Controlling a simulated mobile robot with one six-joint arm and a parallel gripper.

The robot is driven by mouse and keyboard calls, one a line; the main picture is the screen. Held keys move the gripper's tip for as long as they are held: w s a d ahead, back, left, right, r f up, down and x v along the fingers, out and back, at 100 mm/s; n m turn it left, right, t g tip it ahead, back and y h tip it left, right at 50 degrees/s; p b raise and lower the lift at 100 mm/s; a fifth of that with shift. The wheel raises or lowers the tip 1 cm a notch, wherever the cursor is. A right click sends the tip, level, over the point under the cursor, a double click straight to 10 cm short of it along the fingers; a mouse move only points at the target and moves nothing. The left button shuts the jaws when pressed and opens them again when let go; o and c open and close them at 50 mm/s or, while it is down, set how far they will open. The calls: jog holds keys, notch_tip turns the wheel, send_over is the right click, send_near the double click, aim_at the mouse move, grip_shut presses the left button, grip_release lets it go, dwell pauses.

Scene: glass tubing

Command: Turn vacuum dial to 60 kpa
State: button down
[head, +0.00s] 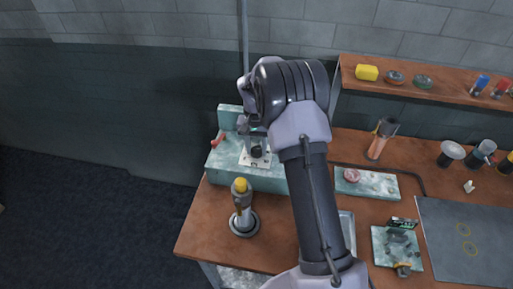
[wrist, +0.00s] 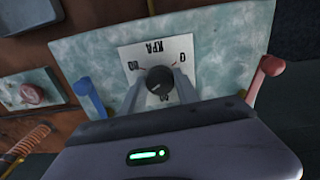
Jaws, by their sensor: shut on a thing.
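The vacuum dial is a round dark knob (wrist: 160,86) on a white plate (wrist: 150,50) marked KPA, with a 0 at the right and other figures at the left and below. My gripper (wrist: 161,88) is shut on the knob, one grey finger on each side. In the head view my gripper (head: 256,146) reaches down to the plate (head: 246,160) on the pale green box. The knob's pointer setting is too small to tell, and one figure is partly hidden by the gripper.
A red lever (wrist: 264,72) and a blue lever (wrist: 90,98) flank the dial on the box (wrist: 75,58). A yellow-topped burner-like stand (head: 242,208) is in front of the box. A dark mat (head: 465,270) lies at the right, below a shelf (head: 430,90).

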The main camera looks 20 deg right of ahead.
aim_at(255, 149)
jog(key=c, duration=0.9)
grip_release()
notch_tip(255, 149, up, 18)
jog(key=p, duration=0.4)
jog(key=shift+a+f, duration=0.2)
jog(key=shift+f, duration=0.05)
jog(key=shift+w, duration=0.1)
